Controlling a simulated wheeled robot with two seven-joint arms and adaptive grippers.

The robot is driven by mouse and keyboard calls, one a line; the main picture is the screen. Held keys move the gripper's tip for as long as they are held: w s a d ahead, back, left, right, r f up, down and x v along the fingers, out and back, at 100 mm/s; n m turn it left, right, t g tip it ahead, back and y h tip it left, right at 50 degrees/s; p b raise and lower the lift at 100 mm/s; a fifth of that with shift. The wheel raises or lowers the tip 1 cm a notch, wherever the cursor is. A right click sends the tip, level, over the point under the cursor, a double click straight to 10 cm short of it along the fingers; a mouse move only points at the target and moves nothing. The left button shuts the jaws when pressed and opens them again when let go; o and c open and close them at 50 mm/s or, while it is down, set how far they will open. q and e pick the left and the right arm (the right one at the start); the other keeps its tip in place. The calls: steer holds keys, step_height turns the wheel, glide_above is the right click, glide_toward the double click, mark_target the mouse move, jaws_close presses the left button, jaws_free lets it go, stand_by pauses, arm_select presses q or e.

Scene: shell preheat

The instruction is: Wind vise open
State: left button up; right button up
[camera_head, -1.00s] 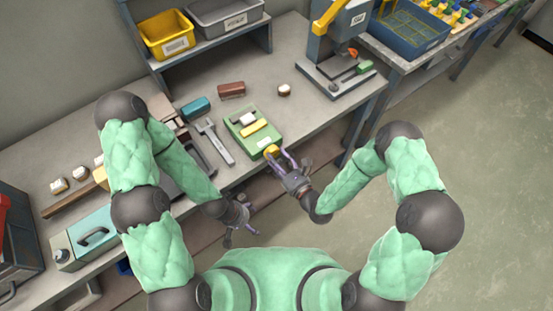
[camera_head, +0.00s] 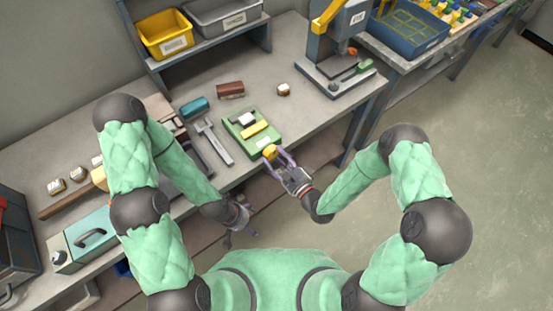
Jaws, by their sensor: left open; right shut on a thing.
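The green vise (camera_head: 238,122) lies on the workbench near its front edge. A pale block (camera_head: 246,119) and a yellow bar (camera_head: 256,129) show on its top. A yellow knob (camera_head: 270,151) sticks out at the vise's front end, by the bench edge. My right gripper (camera_head: 277,159) is shut on this knob, its purple fingers on either side of it. The fingers hide part of the knob and the screw behind it. My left gripper (camera_head: 240,239) is open and empty, hanging low in front of the bench, apart from the vise.
A wrench-like grey tool (camera_head: 215,142) lies left of the vise. A teal block (camera_head: 194,107), a brown block (camera_head: 230,90) and a small round piece (camera_head: 283,90) lie behind it. A press (camera_head: 337,75) stands at the back right. Bare bench top lies right of the vise.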

steer(key=n, duration=0.3)
steer(key=n+b, duration=0.1)
steer(key=n, duration=0.1)
steer(key=shift+w+d, duration=0.2)
steer(key=shift+d, duration=0.05)
steer(key=n, duration=0.2)
steer(key=n+b, duration=0.1)
steer(key=n, duration=0.3)
steer(key=shift+w+r, duration=0.1)
steer(key=shift+r, duration=0.2)
steer(key=n, duration=0.1)
steer(key=n+b, duration=0.1)
steer(key=n, duration=0.1)
steer(key=n+b, duration=0.1)
steer(key=n, duration=0.1)
steer(key=shift+r, duration=0.25)
steer(key=n+b, duration=0.1)
steer(key=n, duration=0.1)
steer(key=n+b, duration=0.1)
steer(key=n, duration=0.2)
steer(key=shift+a+r, duration=0.15)
steer(key=shift+r, duration=0.05)
steer(key=shift+n, duration=0.3)
steer(key=o, duration=1.1)
steer(key=shift+c, duration=0.2)
steer(key=shift+o, duration=0.2)
steer(key=shift+a+f, duration=0.1)
steer(key=shift+a, duration=0.05)
